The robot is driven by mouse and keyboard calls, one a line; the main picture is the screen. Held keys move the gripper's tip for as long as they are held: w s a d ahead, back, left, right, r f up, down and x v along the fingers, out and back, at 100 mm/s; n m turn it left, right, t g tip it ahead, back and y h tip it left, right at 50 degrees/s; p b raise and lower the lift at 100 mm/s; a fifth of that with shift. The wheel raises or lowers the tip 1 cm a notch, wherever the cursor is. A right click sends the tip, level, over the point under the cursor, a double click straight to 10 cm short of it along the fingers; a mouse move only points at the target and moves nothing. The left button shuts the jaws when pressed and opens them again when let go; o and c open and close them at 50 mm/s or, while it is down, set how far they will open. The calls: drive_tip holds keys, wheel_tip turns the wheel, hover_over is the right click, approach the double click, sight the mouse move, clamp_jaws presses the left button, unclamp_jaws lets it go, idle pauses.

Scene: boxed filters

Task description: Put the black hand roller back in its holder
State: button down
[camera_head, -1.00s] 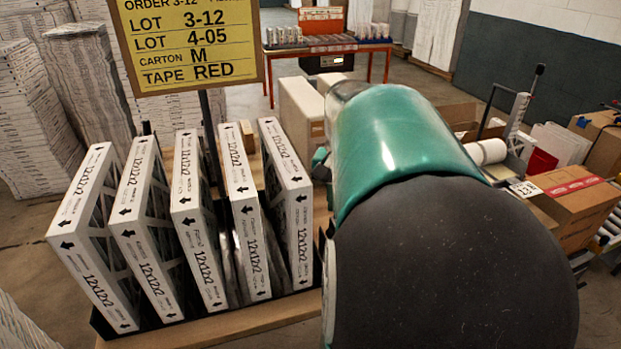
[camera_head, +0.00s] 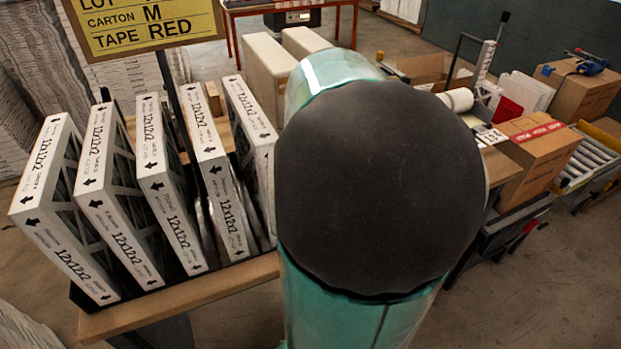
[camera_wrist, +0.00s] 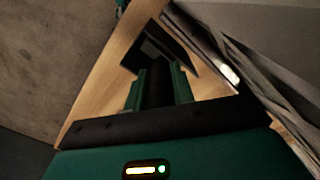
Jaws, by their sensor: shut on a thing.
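In the wrist view, my gripper (camera_wrist: 159,92) has its two green fingers closed on a dark, upright-looking bar, which looks like the handle of the black hand roller (camera_wrist: 157,80). Just beyond the fingertips is a dark angular shape (camera_wrist: 182,57) with a greyish patch; I cannot tell whether it is the roller's head or its holder. It shows against the pale wooden tabletop (camera_wrist: 108,75). In the head view my own arm hides the gripper and the roller. I cannot make out the holder for certain in either view.
Several white boxed filters (camera_head: 165,190) stand in a row on the wooden bench (camera_head: 185,302), left of my arm. Grey-white panels (camera_wrist: 270,50) rise close to my gripper's right. A brown carton (camera_head: 540,160) and a roller conveyor (camera_head: 588,160) are at the right. Floor is clear at lower right.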

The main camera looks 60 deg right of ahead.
drive_tip(key=c, duration=1.1)
unclamp_jaws()
wheel_tip(320, 180, up, 14)
drive_tip(key=shift+d+f, duration=0.1)
